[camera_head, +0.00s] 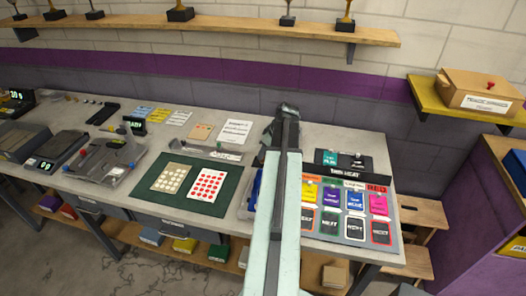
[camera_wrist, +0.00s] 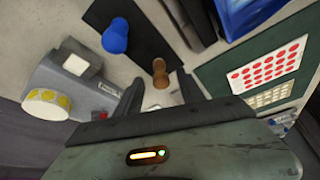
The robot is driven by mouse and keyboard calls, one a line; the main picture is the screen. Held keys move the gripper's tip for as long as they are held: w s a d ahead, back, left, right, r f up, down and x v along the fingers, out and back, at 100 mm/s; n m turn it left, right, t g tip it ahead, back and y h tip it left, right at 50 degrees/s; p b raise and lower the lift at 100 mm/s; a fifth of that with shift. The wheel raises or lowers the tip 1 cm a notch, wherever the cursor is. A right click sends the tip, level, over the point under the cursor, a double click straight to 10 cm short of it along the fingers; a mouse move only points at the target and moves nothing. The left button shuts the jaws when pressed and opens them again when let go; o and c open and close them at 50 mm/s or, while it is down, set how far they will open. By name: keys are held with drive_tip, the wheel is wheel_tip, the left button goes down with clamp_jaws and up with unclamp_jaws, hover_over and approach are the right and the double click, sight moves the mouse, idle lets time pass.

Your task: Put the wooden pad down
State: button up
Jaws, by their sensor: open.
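A brown, wood-coloured piece with a rounded knob, likely the wooden pad (camera_wrist: 160,72), stands on a black strip (camera_wrist: 140,42) in the wrist view. My gripper (camera_wrist: 160,90) is open, with one dark finger to each side of the near end of this piece. I cannot tell whether either finger touches it. In the head view my gripper (camera_head: 286,112) is over the back of the bench, and my arm hides what lies under and behind it. I cannot make out the brown piece there.
A blue knobbed piece (camera_wrist: 116,35) stands left of the brown one. A grey device with a yellow-dotted roll (camera_wrist: 47,103) is further left. A green mat (camera_head: 227,180) with dotted sheets and a card board (camera_head: 345,238) flank my arm. A wall shelf (camera_head: 230,29) runs above.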

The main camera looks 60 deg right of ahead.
drive_tip(key=p+v, duration=0.5)
drive_tip(key=v, duration=0.3)
drive_tip(key=shift+p, duration=0.35)
drive_tip(key=shift+f, duration=0.1)
drive_tip(key=w+a+f+n+g+y, duration=0.1)
drive_tip(key=w+a, duration=0.8)
drive_tip(key=a, duration=0.3)
drive_tip(key=w+a+g+y, duration=0.1)
drive_tip(key=w+a, duration=0.8)
drive_tip(key=a, duration=0.2)
drive_tip(key=w+a+g+h, duration=0.1)
drive_tip(key=w+a+g, duration=0.1)
drive_tip(key=a, duration=3.3)
drive_tip(key=shift+w+a+f+n+g, duration=0.2)
drive_tip(key=shift+f+n+g, duration=0.1)
drive_tip(key=shift+f, duration=0.1)
